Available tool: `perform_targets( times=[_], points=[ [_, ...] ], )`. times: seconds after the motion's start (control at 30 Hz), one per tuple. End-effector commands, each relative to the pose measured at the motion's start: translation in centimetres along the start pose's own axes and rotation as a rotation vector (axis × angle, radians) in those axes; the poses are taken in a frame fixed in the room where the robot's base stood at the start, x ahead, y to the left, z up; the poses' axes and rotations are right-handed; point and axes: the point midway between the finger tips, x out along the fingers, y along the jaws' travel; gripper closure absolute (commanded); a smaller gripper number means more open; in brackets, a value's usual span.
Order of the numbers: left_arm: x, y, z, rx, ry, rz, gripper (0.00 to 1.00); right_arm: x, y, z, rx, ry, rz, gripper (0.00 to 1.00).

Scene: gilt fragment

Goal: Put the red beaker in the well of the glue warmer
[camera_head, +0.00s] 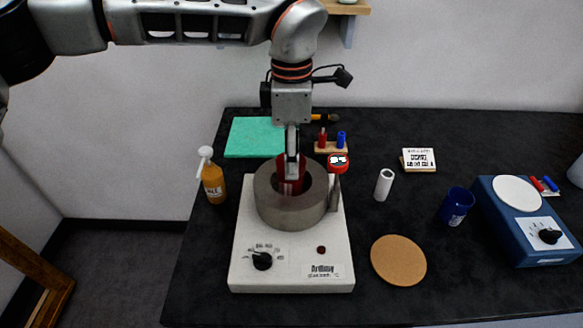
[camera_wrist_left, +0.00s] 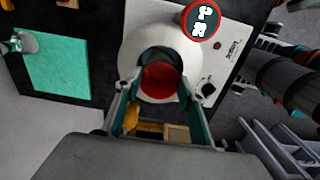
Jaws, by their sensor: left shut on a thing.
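The glue warmer (camera_head: 291,255) is a white box with a dial and a thick grey ring around a round well. The red beaker (camera_head: 290,186) is at the well opening, its lower part inside the ring and hidden. Its open red mouth also shows in the left wrist view (camera_wrist_left: 161,80), within the pale ring. My left gripper (camera_head: 292,170) points down over the well, shut on the beaker. I cannot tell whether the beaker touches the well floor. My right gripper is in neither view.
An amber pump bottle (camera_head: 212,180) stands left. A white cylinder (camera_head: 384,184), cork mat (camera_head: 398,260), blue cup (camera_head: 456,205) and blue device (camera_head: 530,220) are to the right.

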Motion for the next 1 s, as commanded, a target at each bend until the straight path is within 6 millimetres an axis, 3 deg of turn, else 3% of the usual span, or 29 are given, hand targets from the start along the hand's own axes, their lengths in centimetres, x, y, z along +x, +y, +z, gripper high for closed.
perform_targets(
  times=[0.27, 0.67, 0.7, 0.73, 1.0],
  points=[
    [3.5, -0.1, 0.0, 0.001, 0.001, -0.003, 0.92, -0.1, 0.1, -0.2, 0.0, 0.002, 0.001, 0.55],
    [4.1, -0.1, 0.0, 0.0, 0.0, -0.001, 0.92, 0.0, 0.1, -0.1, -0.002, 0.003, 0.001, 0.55],
    [4.0, -0.1, 0.0, 0.0, 0.0, -0.001, 0.51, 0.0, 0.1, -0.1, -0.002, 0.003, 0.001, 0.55],
    [4.0, -0.1, 0.0, 0.0, 0.0, -0.001, 0.44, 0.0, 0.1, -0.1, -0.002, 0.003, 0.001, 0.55],
    [4.0, -0.1, 0.0, 0.0, 0.0, -0.001, 0.44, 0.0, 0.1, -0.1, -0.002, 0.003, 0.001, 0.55]
  ],
)
